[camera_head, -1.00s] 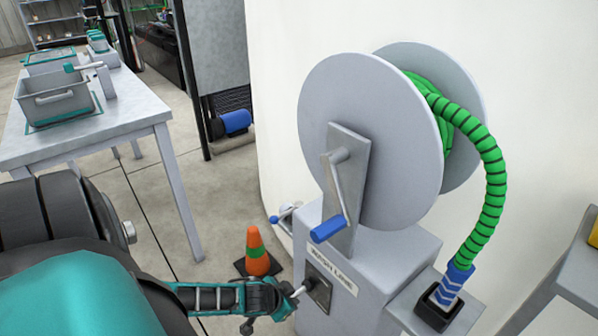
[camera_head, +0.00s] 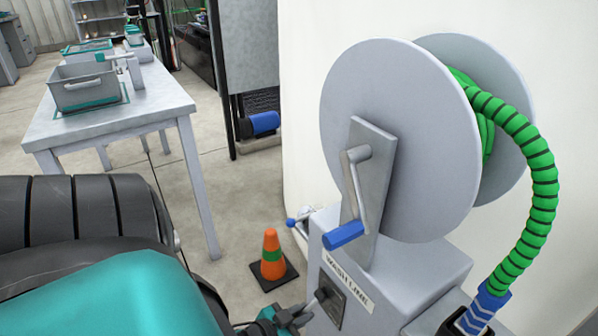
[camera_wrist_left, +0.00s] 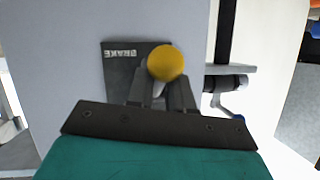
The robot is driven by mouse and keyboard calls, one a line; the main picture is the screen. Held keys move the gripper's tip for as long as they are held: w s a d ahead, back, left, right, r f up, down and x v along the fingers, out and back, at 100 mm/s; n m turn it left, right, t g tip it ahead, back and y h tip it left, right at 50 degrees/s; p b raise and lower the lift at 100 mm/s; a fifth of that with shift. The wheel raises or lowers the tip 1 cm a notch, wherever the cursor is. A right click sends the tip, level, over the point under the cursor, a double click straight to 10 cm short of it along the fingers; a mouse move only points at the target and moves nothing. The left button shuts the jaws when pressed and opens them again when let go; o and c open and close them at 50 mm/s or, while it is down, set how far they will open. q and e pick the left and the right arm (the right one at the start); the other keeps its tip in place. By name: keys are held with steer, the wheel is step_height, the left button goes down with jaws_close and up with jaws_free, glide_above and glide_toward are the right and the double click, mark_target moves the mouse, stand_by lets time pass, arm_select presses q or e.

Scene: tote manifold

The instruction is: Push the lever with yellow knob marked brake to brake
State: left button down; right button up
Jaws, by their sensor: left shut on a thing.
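The yellow knob (camera_wrist_left: 166,63) of the lever shows in the left wrist view, in front of a dark plate (camera_wrist_left: 120,80) marked BRAKE. My left gripper (camera_wrist_left: 162,95) is shut on the lever just below the knob, with a finger on each side. In the head view my left gripper (camera_head: 288,318) is at the bottom edge, close to the dark plate (camera_head: 330,296) on the reel's grey base. The knob is not visible there.
A large grey hose reel (camera_head: 385,130) with a blue-handled crank (camera_head: 344,236) and green hose (camera_head: 540,180) stands above the base. An orange cone (camera_head: 271,255) stands on the floor to its left. A table (camera_head: 110,122) with a grey bin (camera_head: 84,90) stands farther back.

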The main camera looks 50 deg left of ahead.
mark_target(298, 317)
arm_select(q)
steer(key=shift+s+f+t, duration=0.2)
steer(key=shift+f+t, duration=0.1)
steer(key=shift+f, duration=0.25)
arm_select(e)
steer(key=shift+d+f, duration=0.1)
steer(key=shift+f, duration=0.15)
arm_select(q)
steer(key=c, duration=1.4)
jaws_free()
steer(key=o, duration=0.3)
steer(key=shift+w+f, duration=0.1)
steer(key=shift+f, duration=0.05)
arm_select(e)
steer(key=shift+s, duration=0.1)
arm_select(q)
steer(key=shift+r, duration=0.2)
